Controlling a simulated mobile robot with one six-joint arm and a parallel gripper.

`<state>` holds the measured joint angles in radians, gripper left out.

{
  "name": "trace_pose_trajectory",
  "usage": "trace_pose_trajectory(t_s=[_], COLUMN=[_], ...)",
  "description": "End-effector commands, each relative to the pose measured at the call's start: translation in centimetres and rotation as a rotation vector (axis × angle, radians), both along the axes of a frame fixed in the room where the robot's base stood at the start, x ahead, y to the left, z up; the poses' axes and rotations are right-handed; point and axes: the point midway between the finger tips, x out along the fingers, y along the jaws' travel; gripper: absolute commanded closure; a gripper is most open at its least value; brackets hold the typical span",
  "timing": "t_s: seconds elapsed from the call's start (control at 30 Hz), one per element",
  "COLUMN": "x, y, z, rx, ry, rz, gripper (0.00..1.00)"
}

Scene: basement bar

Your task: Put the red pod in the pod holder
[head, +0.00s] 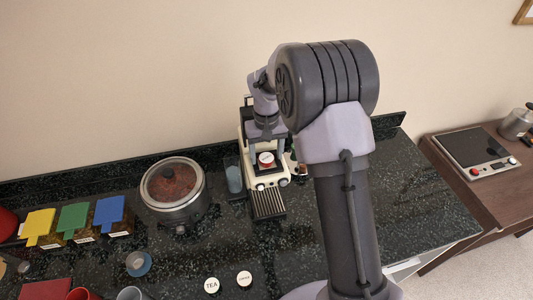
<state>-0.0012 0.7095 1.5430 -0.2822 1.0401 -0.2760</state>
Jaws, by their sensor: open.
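A red pod (266,160) with a pale top shows at the front of the cream and black coffee machine (276,180). It appears to sit at the machine's pod holder, but the holder is mostly hidden and I cannot tell how well it is seated. My gripper (266,147) is open and points down just above or around the pod. Its fingertips are small and dark against the machine, so I cannot tell whether they touch the pod.
A drip tray (268,204) juts out from the machine's front. A clear container (233,177) stands left of it, then a glass-lidded pot (173,188). Round TEA (212,285) and second labelled lids (244,278) are in front.

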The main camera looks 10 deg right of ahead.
Motion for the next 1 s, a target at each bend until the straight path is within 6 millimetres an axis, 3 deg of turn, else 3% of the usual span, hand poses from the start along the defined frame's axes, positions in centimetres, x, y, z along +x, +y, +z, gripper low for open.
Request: trace_pose_trajectory(t_s=[0.17, 0.4, 0.67, 0.77, 0.9, 1.0], x=[0.1, 0.1, -0.8, -4.3, -13.0, -19.4], y=[0.0, 0.0, 0.2, 0.7, 1.9, 2.7], z=[3.4, 10.3, 14.6, 18.8, 24.2, 25.5], rx=[0.001, 0.0, 0.007, 0.035, 0.105, 0.16], ry=[-0.004, -0.003, -0.021, -0.091, -0.228, -0.323], rz=[0.0, 0.0, -0.012, -0.056, -0.158, -0.233], gripper=[0.36, 0.36, 0.36, 0.36, 0.36, 0.36])
